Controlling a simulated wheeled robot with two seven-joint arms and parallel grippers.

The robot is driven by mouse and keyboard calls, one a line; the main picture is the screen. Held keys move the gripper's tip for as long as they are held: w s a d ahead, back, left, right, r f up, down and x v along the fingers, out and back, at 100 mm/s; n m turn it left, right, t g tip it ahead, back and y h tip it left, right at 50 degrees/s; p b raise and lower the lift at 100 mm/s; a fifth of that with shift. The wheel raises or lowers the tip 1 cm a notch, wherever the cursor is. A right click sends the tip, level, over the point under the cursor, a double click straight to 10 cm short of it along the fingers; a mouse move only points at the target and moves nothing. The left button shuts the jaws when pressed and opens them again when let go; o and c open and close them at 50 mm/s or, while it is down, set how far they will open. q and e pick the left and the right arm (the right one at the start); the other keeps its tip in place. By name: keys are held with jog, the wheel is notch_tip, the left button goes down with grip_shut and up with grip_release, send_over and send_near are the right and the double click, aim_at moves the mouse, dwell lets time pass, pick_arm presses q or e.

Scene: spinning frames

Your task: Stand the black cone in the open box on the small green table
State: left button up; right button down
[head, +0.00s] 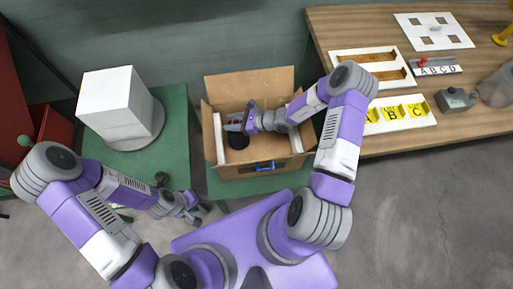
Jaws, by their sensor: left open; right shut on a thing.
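The open cardboard box (282,164) stands on the small green table (235,189), with its flaps folded outward. The black cone (238,141) shows as a dark round shape inside the box, towards its left side. My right gripper (235,123) reaches into the box from the right and is shut on the cone's upper part, which the fingers hide. The cone looks roughly upright; I cannot tell whether its base touches the box floor. My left gripper (196,210) is open and empty, low and left of the box, near the green tables.
A white block (108,103) on a round grey base stands on another green table (177,125) at left. A wooden table (440,128) at right holds trays and lettered boards. White strips line the box's sides.

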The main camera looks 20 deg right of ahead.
jog(key=shift+w+d+f+t, duration=0.1)
jog(key=shift+f+t, duration=0.15)
jog(key=shift+t, duration=0.05)
notch_tip(320, 180, down, 9)
jog(key=b, duration=0.3)
jog(key=shift+f, duration=0.2)
jog(key=c, duration=0.7)
grip_release()
jog(key=shift+d+m, duration=0.1)
jog(key=shift+m, duration=0.2)
jog(key=p+v, duration=0.1)
jog(key=v, duration=0.6)
jog(key=shift+s+d+r+p, duration=0.1)
jog(key=shift+s+r+p, duration=0.1)
jog(key=shift+p, duration=0.1)
